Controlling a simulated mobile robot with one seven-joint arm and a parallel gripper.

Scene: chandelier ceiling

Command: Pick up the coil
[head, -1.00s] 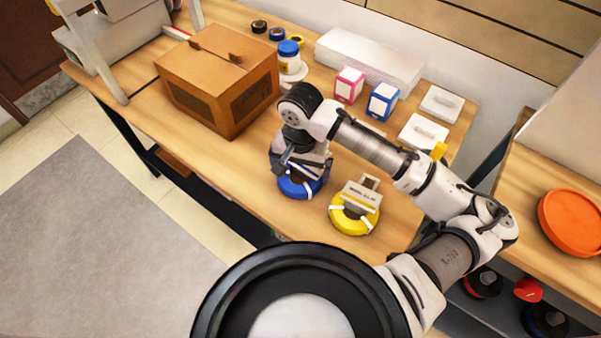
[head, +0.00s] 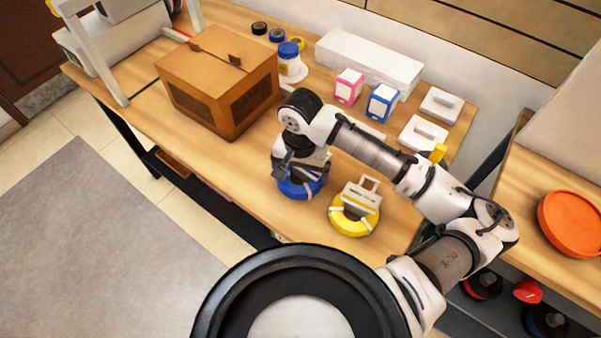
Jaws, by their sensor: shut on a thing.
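A blue coil (head: 298,189) with white ties lies on the wooden table near its front edge. My gripper (head: 297,176) points down over it and is shut on it; the wrist hides the fingertips and the coil's far side. A yellow coil (head: 350,225) with white ties lies just to the right on the table, with a grey labelled piece on top of it. My gripper is apart from the yellow coil.
A cardboard box (head: 215,85) stands at the left. An orange round lid (head: 572,222) lies on the right table.

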